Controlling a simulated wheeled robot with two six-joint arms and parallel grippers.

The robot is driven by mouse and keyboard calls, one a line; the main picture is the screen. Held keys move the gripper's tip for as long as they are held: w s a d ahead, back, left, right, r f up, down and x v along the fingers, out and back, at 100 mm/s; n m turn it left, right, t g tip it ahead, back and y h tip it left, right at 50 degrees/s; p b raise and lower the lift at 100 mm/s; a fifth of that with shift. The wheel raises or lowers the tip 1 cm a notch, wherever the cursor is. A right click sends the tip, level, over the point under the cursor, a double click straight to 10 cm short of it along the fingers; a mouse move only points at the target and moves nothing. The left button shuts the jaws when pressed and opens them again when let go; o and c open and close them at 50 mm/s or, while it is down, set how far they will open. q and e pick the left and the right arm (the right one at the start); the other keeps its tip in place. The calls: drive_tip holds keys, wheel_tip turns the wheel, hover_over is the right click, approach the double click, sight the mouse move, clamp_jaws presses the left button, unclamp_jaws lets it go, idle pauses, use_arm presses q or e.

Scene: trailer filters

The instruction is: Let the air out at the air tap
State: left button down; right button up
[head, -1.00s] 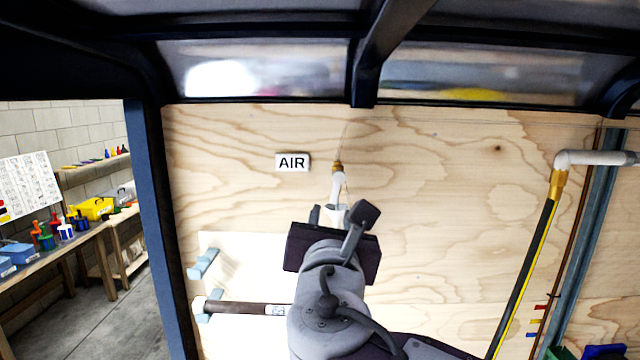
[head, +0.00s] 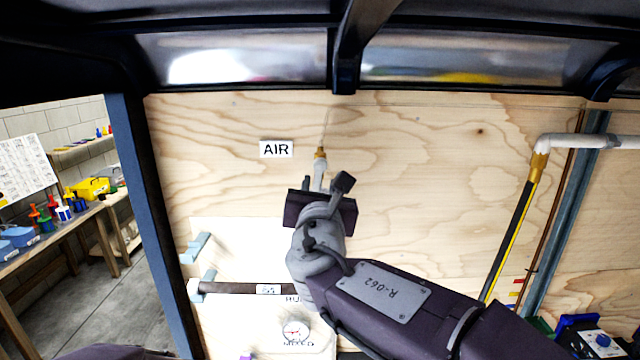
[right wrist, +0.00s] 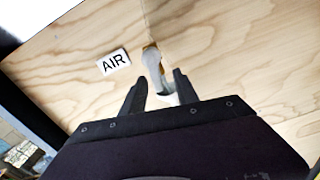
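The air tap (head: 320,172) is a small pale fitting with a brass top, on the plywood wall just right of and below the AIR sign (head: 276,149). My right gripper (head: 321,188) is just below it and hides its lower part in the head view. In the right wrist view, the air tap (right wrist: 153,66) hangs down towards the gap between the fingers of my right gripper (right wrist: 160,88). The fingers are apart, with the tap's lower end between or just behind them. I cannot tell whether they touch it. My left gripper is out of view.
Below are a dark bar (head: 240,288) on wall brackets and a round gauge (head: 294,330). A white pipe (head: 585,142) with a yellow-striped hose stands at right. A workbench (head: 50,240) with coloured items is at left. Dark roof beams cross above.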

drive_tip(key=shift+s+a, duration=0.1)
drive_tip(key=shift+a, duration=0.15)
drive_tip(key=c, duration=0.7)
drive_tip(key=shift+a, duration=0.1)
clamp_jaws()
drive_tip(key=m+b, duration=0.2)
drive_tip(key=b, duration=0.1)
drive_tip(key=shift+a+f+m, duration=0.1)
drive_tip(key=shift+a+m, duration=0.2)
drive_tip(key=shift+a+r+m+b, duration=0.5)
drive_tip(key=shift+m+b, duration=0.55)
drive_tip(key=shift+m, duration=1.15)
drive_tip(key=shift+a+r+m+b, duration=0.2)
drive_tip(key=shift+r+m+b, duration=0.7)
drive_tip(key=shift+m, duration=1.3)
drive_tip(key=shift+a+r+m+b, duration=0.4)
drive_tip(key=shift+m+b, duration=0.8)
drive_tip(key=shift+m, duration=1)
